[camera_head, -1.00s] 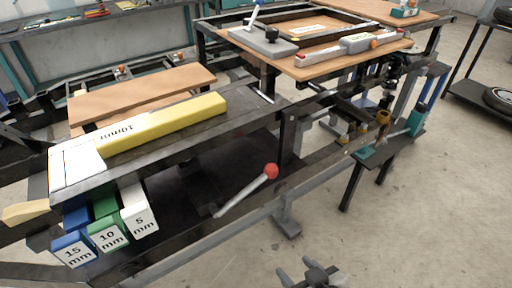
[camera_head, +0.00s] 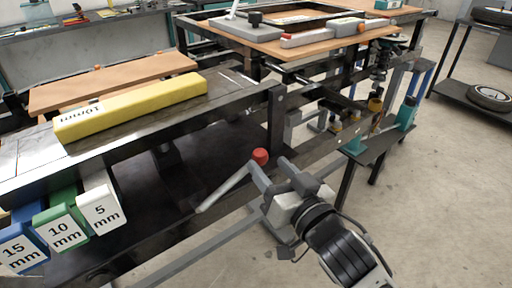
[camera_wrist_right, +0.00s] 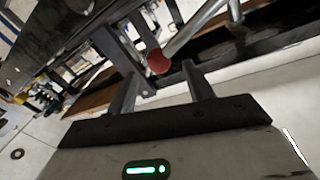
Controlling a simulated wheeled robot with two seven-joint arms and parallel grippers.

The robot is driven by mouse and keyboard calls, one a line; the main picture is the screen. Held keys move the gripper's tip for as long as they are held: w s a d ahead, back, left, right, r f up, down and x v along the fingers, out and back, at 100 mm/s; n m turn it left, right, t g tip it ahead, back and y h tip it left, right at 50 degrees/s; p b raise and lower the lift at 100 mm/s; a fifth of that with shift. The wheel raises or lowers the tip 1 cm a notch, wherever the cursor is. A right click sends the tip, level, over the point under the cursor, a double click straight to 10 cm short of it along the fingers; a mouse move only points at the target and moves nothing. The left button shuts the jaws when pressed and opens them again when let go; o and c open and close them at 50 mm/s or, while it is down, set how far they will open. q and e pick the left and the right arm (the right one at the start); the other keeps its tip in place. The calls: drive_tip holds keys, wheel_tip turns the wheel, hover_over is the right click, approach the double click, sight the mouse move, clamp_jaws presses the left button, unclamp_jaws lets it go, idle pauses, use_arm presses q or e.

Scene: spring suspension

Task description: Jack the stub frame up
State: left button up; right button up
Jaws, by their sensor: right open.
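A grey lever (camera_head: 222,188) with a red ball knob (camera_head: 260,156) slants up and right from the dark lower shelf of the black steel frame (camera_head: 276,120). My right gripper (camera_head: 270,166) is at the knob end of the lever, its jaws apart. In the right wrist view, the red knob (camera_wrist_right: 158,62) shows between the tips of the open right gripper (camera_wrist_right: 160,74), with the lever (camera_wrist_right: 195,28) running up and right from it. Whether the fingers touch the knob cannot be told. My left gripper is out of view. Which part is the stub frame is unclear.
Green, blue and white labelled blocks (camera_head: 62,222) hang at the lower left. A yellow 10mm bar (camera_head: 135,107) lies on the frame top. A teal part (camera_head: 406,113) stands on a low stand at right. The floor (camera_head: 440,220) at lower right is clear.

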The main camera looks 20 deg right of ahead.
sight(262, 158)
drive_tip(key=w, duration=0.3)
drive_tip(key=w+a, duration=0.1)
drive_tip(key=w, duration=0.2)
drive_tip(key=shift+w+a, duration=0.15)
drive_tip(key=shift+w, duration=0.15)
drive_tip(key=shift+f, duration=0.1)
clamp_jaws()
